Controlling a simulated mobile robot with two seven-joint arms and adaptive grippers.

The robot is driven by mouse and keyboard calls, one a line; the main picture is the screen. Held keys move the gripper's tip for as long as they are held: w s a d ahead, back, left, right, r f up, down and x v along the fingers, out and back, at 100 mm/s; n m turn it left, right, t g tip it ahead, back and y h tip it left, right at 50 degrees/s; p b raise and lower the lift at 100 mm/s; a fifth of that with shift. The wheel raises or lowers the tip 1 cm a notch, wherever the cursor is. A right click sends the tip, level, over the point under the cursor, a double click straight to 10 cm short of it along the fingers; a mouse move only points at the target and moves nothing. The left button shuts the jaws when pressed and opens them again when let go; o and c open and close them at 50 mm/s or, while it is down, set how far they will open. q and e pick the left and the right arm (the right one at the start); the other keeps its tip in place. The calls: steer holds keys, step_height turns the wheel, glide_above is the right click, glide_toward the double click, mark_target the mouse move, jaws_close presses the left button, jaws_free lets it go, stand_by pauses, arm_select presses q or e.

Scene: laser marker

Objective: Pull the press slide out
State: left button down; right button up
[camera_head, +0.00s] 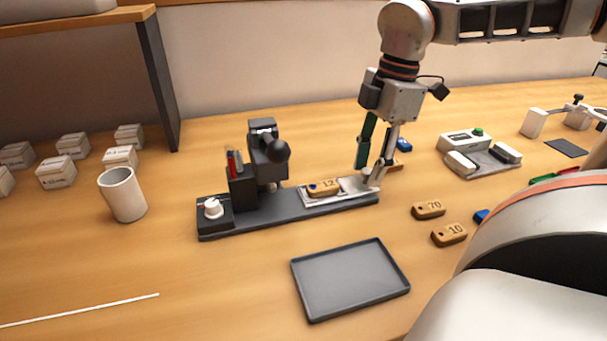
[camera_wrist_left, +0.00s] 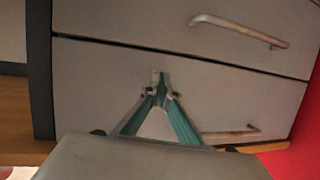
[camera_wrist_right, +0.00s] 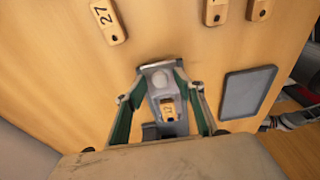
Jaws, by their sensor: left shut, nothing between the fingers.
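The press (camera_head: 266,160) is dark with a round black knob, on a long dark base. Its light metal slide (camera_head: 350,187) extends to the right of the press head and carries a wooden tag marked 12 (camera_head: 323,187). The slide's rounded pale end knob (camera_wrist_right: 160,78) and the tag (camera_wrist_right: 168,108) show in the right wrist view. My right gripper (camera_head: 370,178) points down at the slide's outer end. Its fingers (camera_wrist_right: 160,68) are spread on either side of the end knob; contact is unclear. My left gripper (camera_wrist_left: 157,82) is shut and empty, before drawers.
A grey tray (camera_head: 350,281) lies in front of the press. Loose wooden tags 70 (camera_head: 428,210) and 10 (camera_head: 449,234) lie to its right. A white mug (camera_head: 122,194) and several small boxes (camera_head: 57,172) stand left. A device with a green button (camera_head: 479,153) stands right.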

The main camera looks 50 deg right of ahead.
steer(key=shift+r+p, duration=0.3)
steer(key=shift+r, duration=2.4)
